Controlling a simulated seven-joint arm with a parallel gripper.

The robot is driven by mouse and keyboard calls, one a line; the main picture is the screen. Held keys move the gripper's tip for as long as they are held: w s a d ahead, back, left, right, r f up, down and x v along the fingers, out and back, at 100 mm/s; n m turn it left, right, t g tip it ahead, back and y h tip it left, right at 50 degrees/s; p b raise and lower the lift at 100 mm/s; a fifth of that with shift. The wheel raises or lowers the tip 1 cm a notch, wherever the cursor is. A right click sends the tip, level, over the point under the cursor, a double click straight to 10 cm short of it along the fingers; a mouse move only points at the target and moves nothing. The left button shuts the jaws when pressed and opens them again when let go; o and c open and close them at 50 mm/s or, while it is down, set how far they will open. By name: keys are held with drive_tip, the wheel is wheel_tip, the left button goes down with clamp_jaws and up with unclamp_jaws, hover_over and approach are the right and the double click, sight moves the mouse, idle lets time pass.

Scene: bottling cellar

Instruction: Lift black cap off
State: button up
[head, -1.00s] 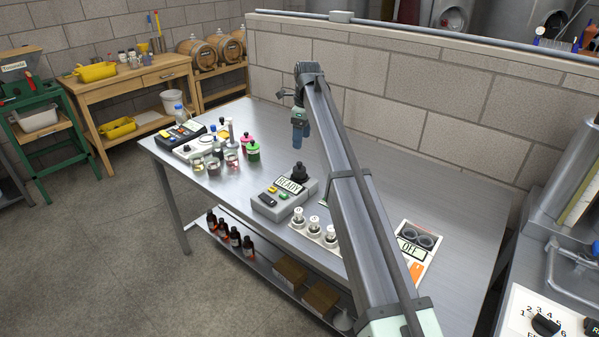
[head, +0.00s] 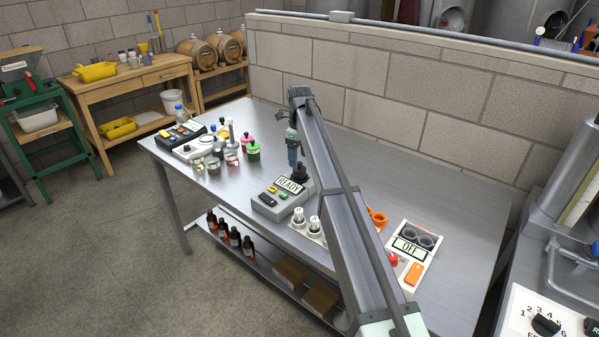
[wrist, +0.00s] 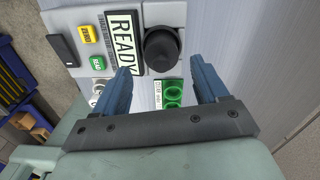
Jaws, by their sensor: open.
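The black cap (head: 299,172) sits upright on the right end of a grey meter (head: 269,207) with a READY display, on the steel bench. In the wrist view the black cap (wrist: 161,50) lies just beyond and roughly between my fingertips. My gripper (head: 293,162) points down over the back of the meter, close above the cap in the head view. In the wrist view my gripper (wrist: 160,68) has its blue fingers spread wide, with nothing between them. Whether either finger touches the cap cannot be told.
A green two-ring holder (wrist: 173,93) is beside the meter. White-capped vials (head: 298,216) stand in front. An OFF device (head: 412,250) and an orange item (head: 377,217) are to the right. Jars (head: 253,151) stand to the left. The bench's back middle is clear.

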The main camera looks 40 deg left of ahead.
sight(299, 163)
drive_tip(key=shift+f, duration=2.6)
drive_tip(key=c, duration=1)
drive_tip(key=shift+r, duration=0.1)
